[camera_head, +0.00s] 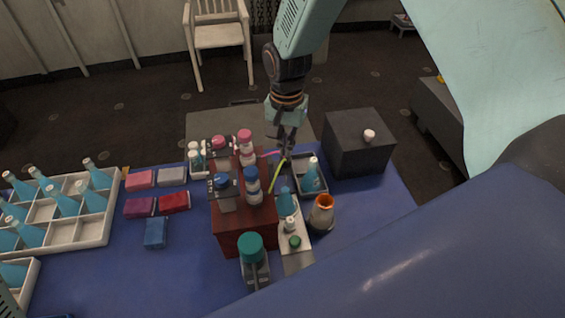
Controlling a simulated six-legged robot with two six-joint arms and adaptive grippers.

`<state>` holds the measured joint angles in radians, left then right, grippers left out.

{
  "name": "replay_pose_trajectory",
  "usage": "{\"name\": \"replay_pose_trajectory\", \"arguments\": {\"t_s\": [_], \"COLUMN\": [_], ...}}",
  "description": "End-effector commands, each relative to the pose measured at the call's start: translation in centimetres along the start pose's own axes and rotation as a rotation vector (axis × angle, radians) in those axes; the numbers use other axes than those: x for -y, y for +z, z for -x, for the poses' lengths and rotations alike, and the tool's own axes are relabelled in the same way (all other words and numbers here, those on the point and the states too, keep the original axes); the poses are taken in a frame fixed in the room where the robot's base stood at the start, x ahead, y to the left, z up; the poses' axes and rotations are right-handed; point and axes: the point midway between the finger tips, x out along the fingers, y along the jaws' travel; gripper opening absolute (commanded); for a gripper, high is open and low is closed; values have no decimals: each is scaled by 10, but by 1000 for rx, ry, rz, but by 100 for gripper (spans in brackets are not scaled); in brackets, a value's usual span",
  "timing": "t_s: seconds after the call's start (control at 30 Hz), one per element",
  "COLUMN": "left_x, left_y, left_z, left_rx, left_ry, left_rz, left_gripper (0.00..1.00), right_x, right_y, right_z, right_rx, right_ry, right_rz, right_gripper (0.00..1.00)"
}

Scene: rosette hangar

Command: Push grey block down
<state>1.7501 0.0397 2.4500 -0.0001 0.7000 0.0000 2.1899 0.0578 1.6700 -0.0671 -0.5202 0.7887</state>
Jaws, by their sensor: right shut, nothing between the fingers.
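A light grey flat block (172,176) lies on the blue table, to the right of a pink block (140,180) and above a red block (174,202). A larger dark grey box (348,158) stands at the table's right back, with a small white piece on top. My right gripper (285,152) reaches down from above, shut and empty, between the wooden rack and the dark grey box. It is well to the right of the light grey block. Its fingertips are small and close to a yellow-green stick (277,177). My left gripper is not visible.
A dark red wooden stand (243,240) holds bottles with blue and pink caps. A small tray with a blue flask and an orange-rimmed cone (321,214) stand to its right. A white divided crate (85,232) of blue bottles is at left.

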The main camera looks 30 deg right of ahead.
Motion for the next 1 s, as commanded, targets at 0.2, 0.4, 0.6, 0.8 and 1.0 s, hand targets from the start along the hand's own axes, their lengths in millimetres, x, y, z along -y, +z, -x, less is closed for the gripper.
{"name": "replay_pose_trajectory", "arguments": {"t_s": [0.2, 0.4, 0.6, 0.8, 1.0], "left_x": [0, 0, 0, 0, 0], "left_y": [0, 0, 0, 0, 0], "left_z": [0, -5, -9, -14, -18], "left_rx": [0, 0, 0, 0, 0], "left_ry": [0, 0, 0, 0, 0], "left_rz": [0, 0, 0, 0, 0], "left_gripper": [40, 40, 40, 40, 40], "right_x": [0, 0, 0, 0, 0], "right_y": [0, 0, 0, 0, 0], "right_z": [0, -8, -17, -26, -34], "right_rx": [0, 0, 0, 0, 0], "right_ry": [0, 1, 1, 1, 0], "right_rz": [0, 0, 0, 0, 0], "right_gripper": [0, 0, 0, 0, 0]}}
